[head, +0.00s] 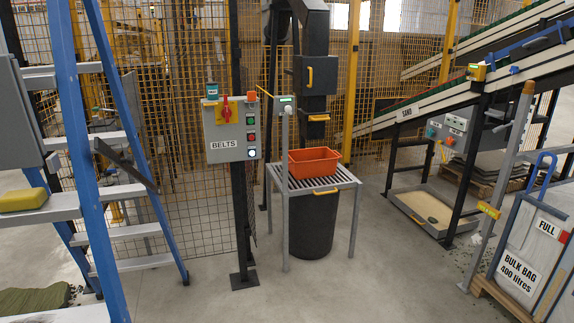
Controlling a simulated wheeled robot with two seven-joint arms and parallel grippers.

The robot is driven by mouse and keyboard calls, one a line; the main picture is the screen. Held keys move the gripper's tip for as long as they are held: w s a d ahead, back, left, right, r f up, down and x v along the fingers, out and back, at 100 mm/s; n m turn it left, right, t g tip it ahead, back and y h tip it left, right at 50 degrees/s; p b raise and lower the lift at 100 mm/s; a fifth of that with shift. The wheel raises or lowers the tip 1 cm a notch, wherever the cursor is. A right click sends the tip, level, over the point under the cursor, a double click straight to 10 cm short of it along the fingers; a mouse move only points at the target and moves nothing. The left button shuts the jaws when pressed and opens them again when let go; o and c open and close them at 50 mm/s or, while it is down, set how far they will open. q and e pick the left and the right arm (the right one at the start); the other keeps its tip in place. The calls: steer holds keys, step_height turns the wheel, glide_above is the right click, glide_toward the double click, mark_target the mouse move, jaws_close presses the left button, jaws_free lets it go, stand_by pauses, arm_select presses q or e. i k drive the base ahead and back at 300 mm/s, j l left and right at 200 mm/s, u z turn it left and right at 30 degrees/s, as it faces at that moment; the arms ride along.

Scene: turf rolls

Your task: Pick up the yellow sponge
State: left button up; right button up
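The yellow sponge (23,199) lies at the left edge of the head view. It rests on a grey platform step (45,212) of the blue stepladder (82,150). The left end of the sponge is close to the picture's edge. Neither of my grippers shows in this view, so nothing is seen touching the sponge.
The ladder's blue rails stand right of the sponge. A belt control box (231,130) is on a post. An orange bin (314,162) sits on a slatted stand (345,178). A bulk bag (525,255) is at right. The middle floor is clear.

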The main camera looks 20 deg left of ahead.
mark_target(14, 201)
steer(key=i+u, duration=0.15)
steer(key=u, duration=0.25)
steer(key=i+l+u, duration=0.1)
steer(key=u, duration=0.3)
steer(key=i+l+u, duration=0.1)
steer(key=u, duration=0.3)
steer(key=i+l+u, duration=0.15)
steer(key=u, duration=0.25)
steer(key=i+l+u, duration=0.4)
steer(key=u, duration=0.2)
steer(key=l, duration=0.1)
